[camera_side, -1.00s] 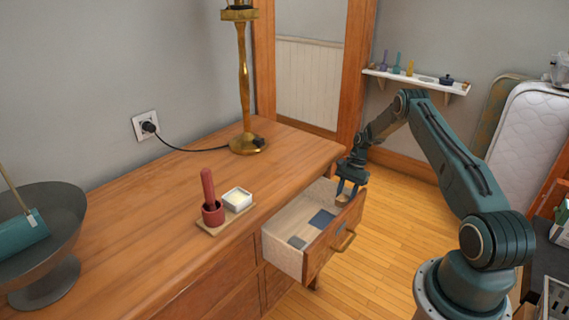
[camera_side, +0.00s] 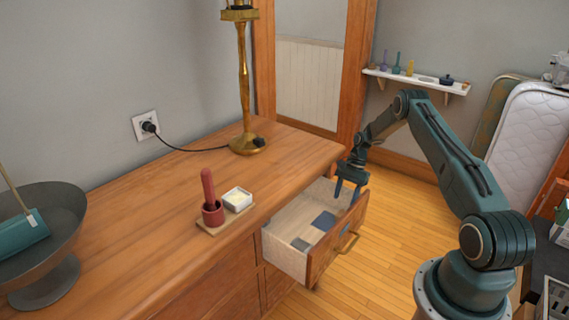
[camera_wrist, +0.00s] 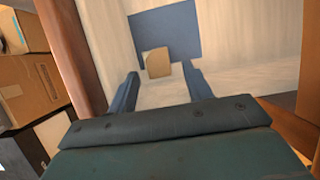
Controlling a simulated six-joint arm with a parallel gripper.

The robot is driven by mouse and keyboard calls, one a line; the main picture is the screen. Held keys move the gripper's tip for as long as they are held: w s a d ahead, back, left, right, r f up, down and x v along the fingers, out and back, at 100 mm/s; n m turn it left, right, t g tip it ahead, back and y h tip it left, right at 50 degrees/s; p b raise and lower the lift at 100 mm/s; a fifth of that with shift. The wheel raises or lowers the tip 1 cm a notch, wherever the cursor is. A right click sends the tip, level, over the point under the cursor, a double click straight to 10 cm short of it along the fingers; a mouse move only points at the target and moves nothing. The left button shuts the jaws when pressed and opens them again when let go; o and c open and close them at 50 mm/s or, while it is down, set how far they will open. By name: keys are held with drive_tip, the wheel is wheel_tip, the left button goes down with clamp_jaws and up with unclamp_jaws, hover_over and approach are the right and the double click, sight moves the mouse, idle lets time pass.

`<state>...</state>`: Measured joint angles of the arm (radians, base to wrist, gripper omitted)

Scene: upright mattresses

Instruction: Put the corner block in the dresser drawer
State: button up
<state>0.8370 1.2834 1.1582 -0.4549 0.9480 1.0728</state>
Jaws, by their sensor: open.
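The corner block (camera_wrist: 158,62) is a small tan piece with a rounded top corner. In the wrist view it lies inside the open dresser drawer (camera_side: 284,254), by the edge of a flat blue piece (camera_wrist: 165,28). My gripper (camera_side: 346,198) is open above the far end of the drawer, pointing down. In the wrist view its fingertips (camera_wrist: 160,76) stand apart, with the block seen beyond the gap and no finger closed on it. In the side view I cannot make out the block; the drawer front likely hides it.
The dresser top (camera_side: 140,215) holds a brass lamp (camera_side: 243,90), a red pestle in a cup (camera_side: 211,198), a small white dish (camera_side: 237,199) and a grey bowl (camera_side: 70,215). Cardboard boxes (camera_wrist: 42,82) show left in the wrist view. A wall shelf (camera_side: 415,80) is behind.

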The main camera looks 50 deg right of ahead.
drive_tip(key=shift+r, duration=0.1)
idle(0.3)
drive_tip(key=shift+r, duration=1.35)
drive_tip(key=shift+r, duration=0.25)
drive_tip(key=s+a+r+n+t+h, duration=0.15)
drive_tip(key=a+r+n, duration=0.45)
drive_tip(key=a+r, duration=0.65)
drive_tip(key=a+r+n+t+h, duration=0.15)
drive_tip(key=a+r+n, duration=0.45)
drive_tip(key=r, duration=1.1)
drive_tip(key=s+a+r+n+h, duration=0.1)
drive_tip(key=s+a+r+n, duration=0.2)
drive_tip(key=s+a+r, duration=0.65)
drive_tip(key=s+a+n+t, duration=0.1)
drive_tip(key=s+a, duration=0.1)
drive_tip(key=s, duration=0.4)
drive_tip(key=s+a+f+n+t, duration=0.1)
drive_tip(key=s+a+n, duration=0.1)
drive_tip(key=s, duration=0.4)
drive_tip(key=shift+a+f+t, duration=0.25)
drive_tip(key=shift+a+t, duration=0.05)
drive_tip(key=shift+a, duration=0.5)
